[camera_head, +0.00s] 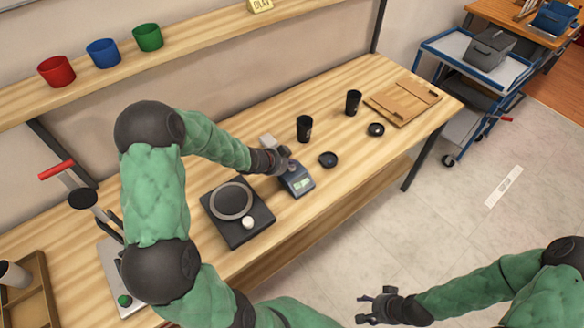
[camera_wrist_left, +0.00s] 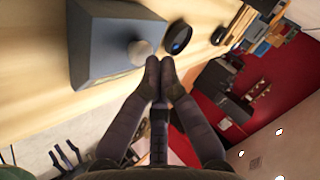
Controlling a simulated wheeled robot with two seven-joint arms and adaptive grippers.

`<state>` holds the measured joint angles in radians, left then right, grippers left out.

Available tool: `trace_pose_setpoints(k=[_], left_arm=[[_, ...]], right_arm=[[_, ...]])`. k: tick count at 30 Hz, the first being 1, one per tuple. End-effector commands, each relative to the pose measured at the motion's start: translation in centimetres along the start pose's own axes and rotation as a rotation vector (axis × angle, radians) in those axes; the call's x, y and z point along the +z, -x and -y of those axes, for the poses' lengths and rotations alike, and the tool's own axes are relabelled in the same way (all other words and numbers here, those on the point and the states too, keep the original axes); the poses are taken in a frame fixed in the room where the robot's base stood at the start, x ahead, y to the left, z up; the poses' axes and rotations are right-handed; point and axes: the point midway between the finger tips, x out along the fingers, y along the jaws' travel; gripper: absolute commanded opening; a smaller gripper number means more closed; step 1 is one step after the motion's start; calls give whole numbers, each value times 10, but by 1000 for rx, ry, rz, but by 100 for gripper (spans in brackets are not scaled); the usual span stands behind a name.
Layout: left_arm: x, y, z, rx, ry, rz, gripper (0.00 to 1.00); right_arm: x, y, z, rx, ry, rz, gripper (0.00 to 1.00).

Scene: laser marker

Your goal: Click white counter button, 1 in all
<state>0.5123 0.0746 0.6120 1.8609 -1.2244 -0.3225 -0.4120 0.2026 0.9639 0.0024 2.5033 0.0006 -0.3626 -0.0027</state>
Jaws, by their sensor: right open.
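The counter is a blue-grey box with a small lit display (camera_head: 299,182) on the workbench in the head view. It also shows in the left wrist view as a grey-blue box (camera_wrist_left: 95,45) with a round white button (camera_wrist_left: 139,51). My right gripper (camera_head: 372,306) is open and empty, above the floor in front of the bench.
A black device with a round plate (camera_head: 232,202) and white knob stands left of the counter. A black cup (camera_head: 304,129), another black cup (camera_head: 353,103) and black lids (camera_head: 328,160) stand to the right, with a wooden board (camera_head: 402,103) farther right. A shelf holds coloured cups.

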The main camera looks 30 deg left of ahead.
Motion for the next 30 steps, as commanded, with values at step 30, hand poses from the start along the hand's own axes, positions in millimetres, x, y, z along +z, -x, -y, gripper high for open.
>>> trace_pose_setpoints(k=[30], left_arm=[[4,-6,-4,0,1,0,0]], right_arm=[[0,-6,-2,0,0,0,58]])
